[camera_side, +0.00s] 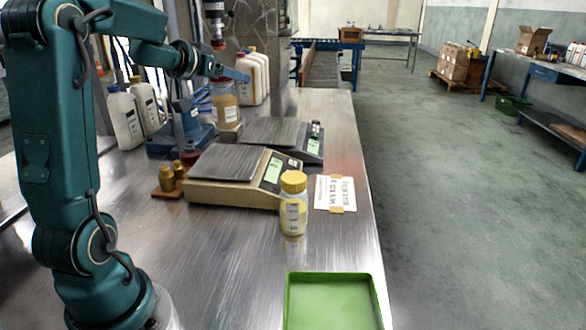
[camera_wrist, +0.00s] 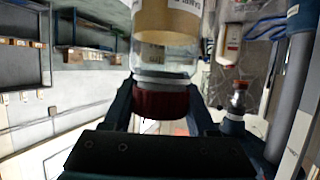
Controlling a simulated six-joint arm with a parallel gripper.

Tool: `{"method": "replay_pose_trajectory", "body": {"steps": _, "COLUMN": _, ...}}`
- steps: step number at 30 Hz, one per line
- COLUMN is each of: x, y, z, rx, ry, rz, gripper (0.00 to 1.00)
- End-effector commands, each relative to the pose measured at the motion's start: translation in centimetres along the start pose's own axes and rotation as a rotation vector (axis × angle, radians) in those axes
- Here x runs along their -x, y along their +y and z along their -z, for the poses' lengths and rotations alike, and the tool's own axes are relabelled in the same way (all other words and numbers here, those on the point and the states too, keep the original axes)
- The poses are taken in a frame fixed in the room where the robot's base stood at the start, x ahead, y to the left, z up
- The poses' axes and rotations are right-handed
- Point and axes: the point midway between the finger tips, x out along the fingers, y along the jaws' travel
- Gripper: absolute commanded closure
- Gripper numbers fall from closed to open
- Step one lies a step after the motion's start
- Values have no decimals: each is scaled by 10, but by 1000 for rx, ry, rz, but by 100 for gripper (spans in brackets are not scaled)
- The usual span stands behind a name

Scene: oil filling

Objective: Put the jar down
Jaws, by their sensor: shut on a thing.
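My gripper (camera_side: 224,74) is at the back left of the bench in the side view, and in the wrist view (camera_wrist: 165,110) its two fingers are on either side of a dark red lid (camera_wrist: 160,100). It is shut on a clear jar (camera_side: 224,100) with amber contents and a pale label. The jar also fills the top middle of the wrist view (camera_wrist: 165,60). In the side view it hangs upright below my gripper, over the back of the bench. I cannot tell whether its base touches anything.
Two scales stand mid-bench, the near one beige (camera_side: 232,192) and the far one dark (camera_side: 270,132). A yellow-lidded jar (camera_side: 293,215), a white card (camera_side: 335,192) and a green tray (camera_side: 335,277) are nearer. White jugs (camera_side: 124,120) and small brass weights (camera_side: 167,178) stand left.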

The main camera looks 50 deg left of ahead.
Motion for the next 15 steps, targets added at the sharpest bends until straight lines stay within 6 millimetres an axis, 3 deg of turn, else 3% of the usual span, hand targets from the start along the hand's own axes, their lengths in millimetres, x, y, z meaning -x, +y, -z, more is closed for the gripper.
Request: {"method": "replay_pose_trajectory", "body": {"steps": 15, "x": 20, "y": 0, "z": 49, "rx": -3, "ry": 5, "rz": 1, "gripper": 100}}
